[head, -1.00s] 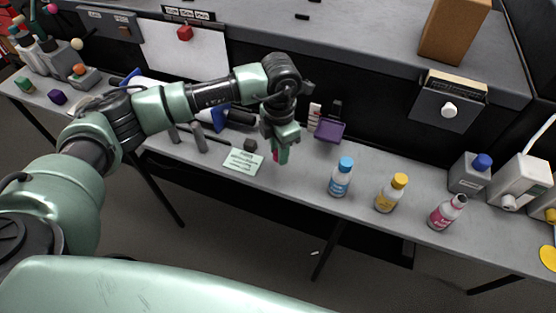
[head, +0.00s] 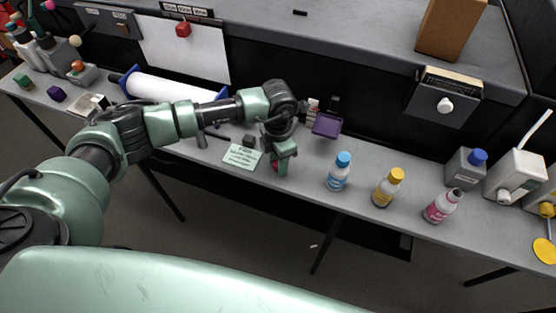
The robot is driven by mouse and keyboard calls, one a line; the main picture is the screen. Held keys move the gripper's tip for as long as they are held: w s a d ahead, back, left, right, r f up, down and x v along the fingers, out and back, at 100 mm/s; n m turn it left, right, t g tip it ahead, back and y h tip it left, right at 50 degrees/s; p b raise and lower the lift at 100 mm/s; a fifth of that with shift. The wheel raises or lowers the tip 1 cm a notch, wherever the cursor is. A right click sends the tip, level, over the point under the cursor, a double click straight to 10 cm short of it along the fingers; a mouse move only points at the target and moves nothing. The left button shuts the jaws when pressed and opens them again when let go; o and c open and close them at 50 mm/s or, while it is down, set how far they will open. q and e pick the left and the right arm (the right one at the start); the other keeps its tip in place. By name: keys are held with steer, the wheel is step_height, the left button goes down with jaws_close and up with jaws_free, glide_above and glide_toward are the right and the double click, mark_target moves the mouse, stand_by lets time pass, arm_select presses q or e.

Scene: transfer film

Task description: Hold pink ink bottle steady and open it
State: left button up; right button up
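The pink ink bottle (head: 441,206) stands upright at the right of the bench, with a pink label. Its neck is bare, with a dark opening and no cap on it. My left gripper (head: 279,168) points down near the bench's front edge, well to the left of the bottle. A small pink piece, which looks like the bottle's cap (head: 274,166), shows between its fingers, partly hidden by the near finger. The fingers look shut on it, at or just above the bench top. My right gripper is not in view.
A blue-capped bottle (head: 339,172) and a yellow-capped bottle (head: 387,187) stand between my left gripper and the pink bottle. A pale green note (head: 242,156) lies left of the gripper. A purple tray (head: 327,125) is behind. A grey jug (head: 465,168) stands at right.

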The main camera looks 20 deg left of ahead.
arm_select(q)
steer(key=shift+o, duration=0.2)
steer(key=shift+r, duration=0.1)
steer(key=shift+r, duration=0.25)
step_height(320, 180, up, 12)
steer(key=b, duration=0.3)
steer(key=shift+f+b, duration=0.15)
steer(key=shift+b, duration=0.2)
